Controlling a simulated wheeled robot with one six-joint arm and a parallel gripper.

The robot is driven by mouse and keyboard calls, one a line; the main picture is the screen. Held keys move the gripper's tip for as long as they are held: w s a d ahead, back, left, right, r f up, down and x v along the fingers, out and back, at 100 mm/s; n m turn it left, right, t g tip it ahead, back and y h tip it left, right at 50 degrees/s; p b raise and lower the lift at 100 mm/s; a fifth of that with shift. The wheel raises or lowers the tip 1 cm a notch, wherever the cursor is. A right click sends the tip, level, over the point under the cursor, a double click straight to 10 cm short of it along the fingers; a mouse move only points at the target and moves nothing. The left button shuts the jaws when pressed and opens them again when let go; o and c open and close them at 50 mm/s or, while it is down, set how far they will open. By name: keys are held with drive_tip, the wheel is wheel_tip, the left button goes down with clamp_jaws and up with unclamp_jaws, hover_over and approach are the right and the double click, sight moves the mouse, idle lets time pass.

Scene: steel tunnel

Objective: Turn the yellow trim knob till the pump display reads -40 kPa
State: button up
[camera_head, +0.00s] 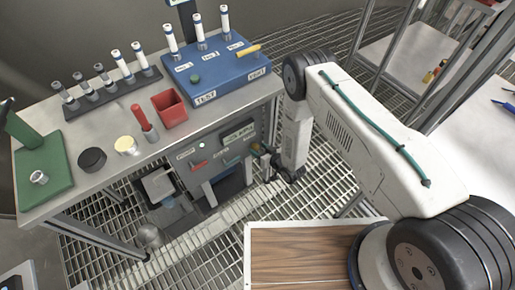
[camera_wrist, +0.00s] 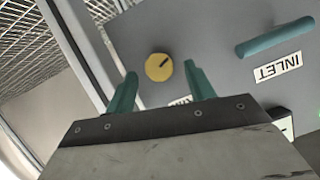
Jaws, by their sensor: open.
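The yellow trim knob (camera_wrist: 158,67) is a round knob with a dark pointer line on a grey panel (camera_wrist: 215,30) in the wrist view. My gripper (camera_wrist: 161,73) is open, its two green fingers apart on either side of the knob in that view. I cannot tell whether the fingers reach the knob's depth, and no contact shows. In the head view my gripper (camera_head: 264,150) is at the right end of the pump panel (camera_head: 210,150) under the bench, and the knob is hidden. The pump display (camera_head: 238,133) is too small to read.
A teal bar (camera_wrist: 274,37) and an INLET label (camera_wrist: 278,66) are on the panel in the wrist view. A red switch (camera_head: 199,163) sits left on the pump. Above, the bench (camera_head: 110,130) carries a blue test box (camera_head: 215,72) and a red bin (camera_head: 169,106).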

drive_tip(key=shift+x, duration=0.95)
drive_tip(key=c, duration=1)
drive_tip(key=n, duration=0.1)
drive_tip(key=n+t+h, duration=0.1)
drive_tip(key=shift+s+a+n+h, duration=0.15)
drive_tip(key=shift+n+h, duration=0.15)
drive_tip(key=shift+a+n+t+h, duration=0.1)
drive_tip(key=shift+n+t+h, duration=0.55)
drive_tip(key=shift+n, duration=0.55)
drive_tip(key=shift+s+a+f+n+t+h, duration=0.1)
drive_tip(key=shift+n+t+h, duration=0.45)
drive_tip(key=shift+n, duration=0.65)
drive_tip(key=shift+f+n+t+h, duration=0.1)
drive_tip(key=shift+n+t+h, duration=0.45)
drive_tip(key=shift+n, duration=0.85)
drive_tip(key=shift+t, duration=0.25)
